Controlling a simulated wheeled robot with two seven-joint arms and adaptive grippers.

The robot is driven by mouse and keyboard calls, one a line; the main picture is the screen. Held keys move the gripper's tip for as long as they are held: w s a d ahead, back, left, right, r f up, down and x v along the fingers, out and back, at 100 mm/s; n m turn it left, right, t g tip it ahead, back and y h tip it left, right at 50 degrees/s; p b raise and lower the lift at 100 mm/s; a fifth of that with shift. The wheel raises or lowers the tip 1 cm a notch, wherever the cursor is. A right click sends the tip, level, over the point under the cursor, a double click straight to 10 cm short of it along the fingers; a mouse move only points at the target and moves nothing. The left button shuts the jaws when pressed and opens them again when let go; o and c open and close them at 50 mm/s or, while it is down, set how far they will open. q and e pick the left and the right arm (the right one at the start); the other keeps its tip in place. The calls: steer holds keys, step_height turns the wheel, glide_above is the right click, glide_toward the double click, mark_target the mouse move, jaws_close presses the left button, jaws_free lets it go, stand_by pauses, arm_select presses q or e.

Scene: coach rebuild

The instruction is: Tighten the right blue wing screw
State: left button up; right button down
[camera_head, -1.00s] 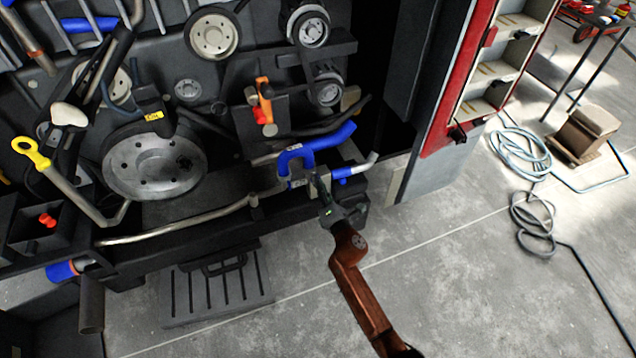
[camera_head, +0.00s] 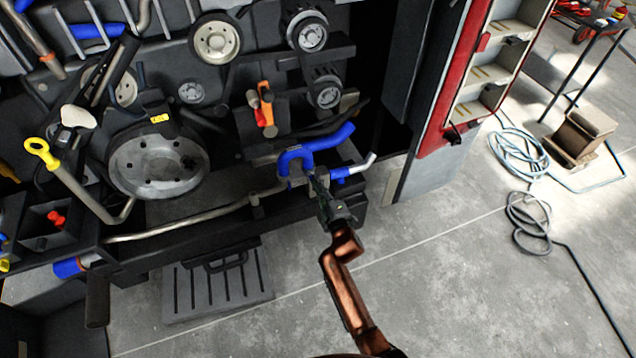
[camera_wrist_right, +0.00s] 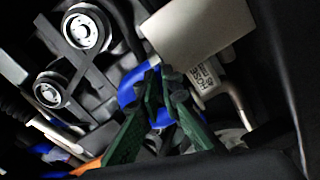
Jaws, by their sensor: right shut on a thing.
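My right gripper (camera_head: 317,184) reaches up from the bottom to the blue hose parts at the engine's lower right. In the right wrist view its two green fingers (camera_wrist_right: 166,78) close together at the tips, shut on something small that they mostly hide. I take this to be the right blue wing screw; a bit of blue (camera_wrist_right: 154,62) shows by the fingertips. A blue curved hose (camera_head: 293,156) arches just left of and above the fingers. A blue sleeve (camera_head: 340,173) on a pale metal pipe lies right of them. My left gripper is not in view.
A white labelled block (camera_wrist_right: 195,35) is close to the fingers in the wrist view. A metal pipe (camera_head: 185,230) runs along the engine's lower front, left of my gripper. A red cabinet (camera_head: 462,95) stands to the right.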

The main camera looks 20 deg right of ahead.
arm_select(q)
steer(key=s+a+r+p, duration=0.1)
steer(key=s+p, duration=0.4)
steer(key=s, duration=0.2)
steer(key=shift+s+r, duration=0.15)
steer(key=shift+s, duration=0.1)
arm_select(e)
steer(key=shift+a+f+m, duration=0.1)
steer(key=shift+m, duration=2.75)
steer(key=shift+a+f+m, duration=0.1)
steer(key=shift+m, duration=2.75)
arm_select(q)
steer(key=shift+p, duration=0.3)
arm_select(e)
steer(key=c, duration=2.1)
jaws_free()
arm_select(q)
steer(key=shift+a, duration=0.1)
arm_select(e)
steer(key=shift+s, duration=0.1)
steer(key=s, duration=0.7)
steer(key=shift+s+d, duration=0.15)
